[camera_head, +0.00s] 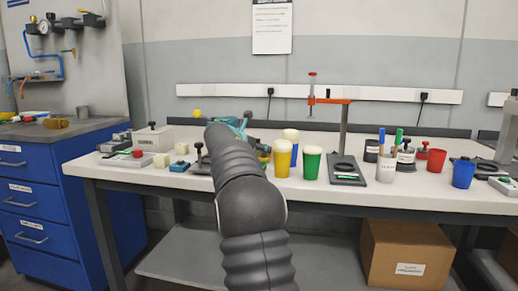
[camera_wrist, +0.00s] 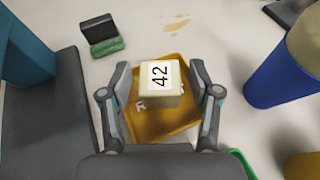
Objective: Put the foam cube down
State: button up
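A pale cream foam cube (camera_wrist: 158,82) with a "42" label on top shows in the wrist view. It sits on an orange tray (camera_wrist: 158,121) marked with an R, close to the middle of it. My gripper (camera_wrist: 160,70) is over the tray with one finger on each side of the cube. The fingers are spread, and strips of orange show between them and the cube, so they look apart from it. In the head view my arm hides the gripper's fingers, this cube and most of the tray.
In the wrist view a blue cup (camera_wrist: 290,72) stands close on the right, and a dark block on a green base (camera_wrist: 103,36) lies upper left. In the head view yellow (camera_head: 282,160) and green (camera_head: 311,163) cups stand right of my arm. Other cream blocks (camera_head: 161,160) lie left.

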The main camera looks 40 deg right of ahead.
jog(key=shift+r, duration=0.2)
jog(key=v, duration=1.2)
jog(key=s+a+f+m+y, duration=0.4)
jog(key=s+a+f+m, duration=0.3)
jog(key=s+a, duration=0.3)
jog(key=s+a+f+m+t+y, duration=0.1)
jog(key=s+a+f+m+y, duration=0.3)
jog(key=s+a+f+m, duration=0.3)
jog(key=s+a+f+m+y, duration=0.5)
jog(key=s+a+f+m, duration=0.2)
jog(key=s+a, duration=0.8)
jog(key=s+f, duration=0.1)
jog(key=s, duration=0.4)
jog(key=shift+a+f+m, duration=0.2)
jog(key=shift+f+m, duration=0.05)
jog(key=shift+m, duration=0.05)
jog(key=shift+s, duration=0.15)
jog(key=shift+c, duration=0.3)
